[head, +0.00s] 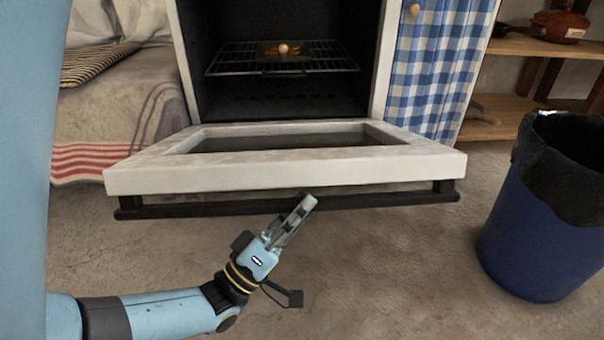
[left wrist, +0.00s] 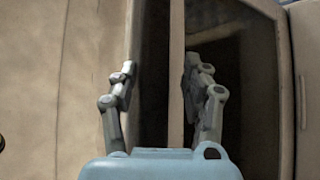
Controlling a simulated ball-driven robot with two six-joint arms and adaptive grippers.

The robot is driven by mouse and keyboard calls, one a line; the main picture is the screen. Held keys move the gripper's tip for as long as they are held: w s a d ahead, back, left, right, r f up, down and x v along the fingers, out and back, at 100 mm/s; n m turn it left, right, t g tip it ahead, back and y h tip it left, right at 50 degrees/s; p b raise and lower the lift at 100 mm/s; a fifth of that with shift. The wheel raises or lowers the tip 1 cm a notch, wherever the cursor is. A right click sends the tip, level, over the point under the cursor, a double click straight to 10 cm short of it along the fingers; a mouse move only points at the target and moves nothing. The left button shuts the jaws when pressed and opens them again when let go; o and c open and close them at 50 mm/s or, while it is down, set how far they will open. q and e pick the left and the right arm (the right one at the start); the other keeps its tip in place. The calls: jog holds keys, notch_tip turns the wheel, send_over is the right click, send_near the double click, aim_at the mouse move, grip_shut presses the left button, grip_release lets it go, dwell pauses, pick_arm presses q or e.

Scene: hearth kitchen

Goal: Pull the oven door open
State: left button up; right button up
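The oven door (head: 285,174) is white with a framed window and is folded down, nearly level, in front of the oven (head: 290,20). Its black bar handle (head: 385,199) runs along the front edge. My left gripper (head: 299,210) is at the middle of the handle, with its fingertips overlapping the bar in the head view. In the left wrist view, the fingers of my left gripper (left wrist: 162,78) stand apart, with dark and pale strips behind and between them. I cannot tell whether they touch the handle. My right gripper is not in view.
A wire rack (head: 230,69) with a small item on it is inside the oven. A blue bin (head: 535,235) with a black liner stands at the right. A blue checked curtain (head: 440,65) hangs beside the oven. The floor in front is bare.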

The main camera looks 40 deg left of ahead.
pick_arm(q)
jog(key=shift+o, duration=0.9)
jog(key=shift+w+a, duration=0.1)
jog(key=shift+s+f, duration=0.2)
jog(key=shift+s, duration=0.15)
jog(key=v, duration=1.1)
jog(key=shift+s+f, duration=0.1)
